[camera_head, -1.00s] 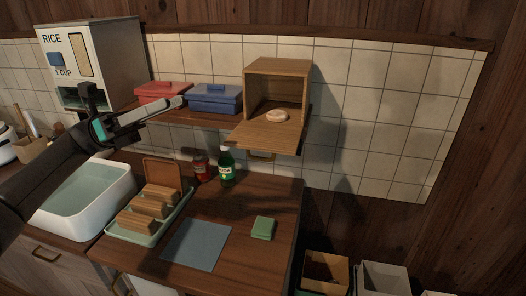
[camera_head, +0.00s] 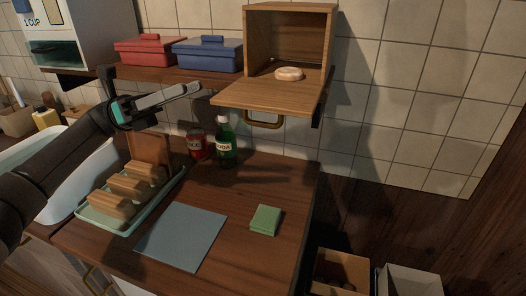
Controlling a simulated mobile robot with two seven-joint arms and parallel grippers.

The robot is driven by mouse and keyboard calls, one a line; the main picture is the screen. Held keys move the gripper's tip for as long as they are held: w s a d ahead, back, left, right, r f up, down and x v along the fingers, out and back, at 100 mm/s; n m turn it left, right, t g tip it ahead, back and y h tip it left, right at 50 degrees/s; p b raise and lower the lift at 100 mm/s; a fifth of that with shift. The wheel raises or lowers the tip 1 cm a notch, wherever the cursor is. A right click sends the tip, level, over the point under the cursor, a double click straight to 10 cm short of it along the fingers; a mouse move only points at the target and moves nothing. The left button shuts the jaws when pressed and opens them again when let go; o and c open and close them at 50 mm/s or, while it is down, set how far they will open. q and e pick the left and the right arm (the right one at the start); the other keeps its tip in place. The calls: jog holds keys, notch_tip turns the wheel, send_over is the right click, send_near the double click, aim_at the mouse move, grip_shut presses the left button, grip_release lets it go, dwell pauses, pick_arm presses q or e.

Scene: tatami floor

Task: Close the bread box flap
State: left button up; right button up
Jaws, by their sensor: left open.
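The wooden bread box (camera_head: 290,22) stands on the wall shelf at the upper middle. Its flap (camera_head: 268,96) is down, sticking out toward me roughly level, with a brass handle (camera_head: 264,122) hanging under its front edge. A round bread roll (camera_head: 289,73) sits at the box opening, near the flap's inner edge. My left gripper (camera_head: 185,92) is left of the flap, apart from it, at about the flap's height in the picture. It is open and looks empty. My right gripper is not in view.
Red (camera_head: 150,50) and blue (camera_head: 207,54) lidded boxes share the shelf. Below are a red jar (camera_head: 196,146), a green soda bottle (camera_head: 225,142), a tray with bread slices (camera_head: 100,220), a blue mat (camera_head: 181,236) and a green block (camera_head: 265,220).

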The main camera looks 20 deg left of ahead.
pick_arm(q)
jog(key=b, duration=0.8)
send_near(263, 125)
jog(key=r+v, duration=0.1)
jog(key=v, duration=0.4)
jog(key=x, duration=0.4)
jog(key=b+x, duration=0.1)
jog(key=x, duration=0.3)
jog(key=f+x, duration=0.1)
jog(key=x, duration=0.4)
jog(key=shift+w+d+b, duration=0.2)
jog(key=shift+w+b, duration=0.05)
jog(key=shift+b, duration=0.15)
jog(key=shift+d+r, duration=0.25)
jog(key=shift+d, duration=0.4)
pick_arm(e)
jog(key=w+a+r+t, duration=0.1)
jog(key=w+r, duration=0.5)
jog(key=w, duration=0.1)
pick_arm(q)
jog(key=shift+c, duration=0.2)
grip_shut()
jog(key=shift+w, duration=0.1)
